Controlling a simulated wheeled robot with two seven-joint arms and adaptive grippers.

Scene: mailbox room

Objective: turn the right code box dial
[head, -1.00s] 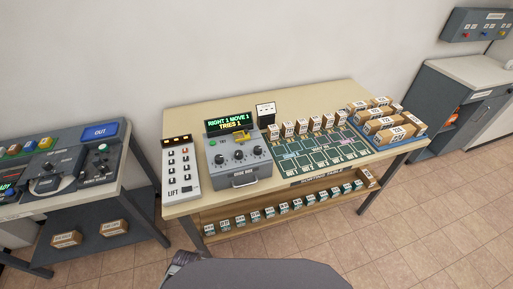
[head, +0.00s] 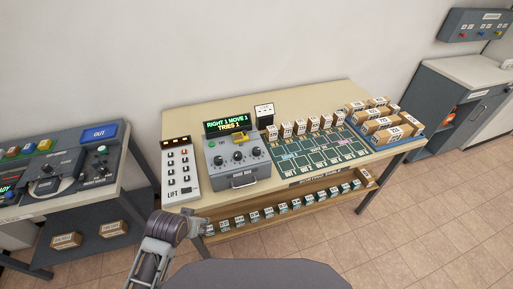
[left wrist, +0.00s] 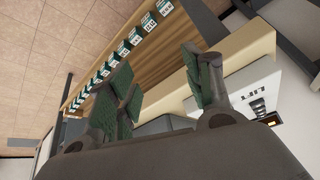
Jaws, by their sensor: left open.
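The grey code box (head: 240,175) stands on the sorting table. Its dark right dial (head: 256,151) is the rightmost of three knobs on its sloped face. The box's screen (head: 227,125) reads "RIGHT 1 MOVE 1 TRIES 1" in green. My left gripper (head: 206,229) is low at the table's front edge, below and left of the box, apart from the dial. In the left wrist view its two green-padded fingers (left wrist: 160,88) are spread with nothing held between them. The dial cannot be made out in that view. My right gripper does not show.
The lift panel (head: 180,168) stands left of the code box and also shows in the left wrist view (left wrist: 255,95). Several small boxes line the lower shelf (head: 285,208). Cardboard parcels fill a blue tray (head: 408,138) at right. A grey desk (head: 75,210) stands left, with a floor gap between.

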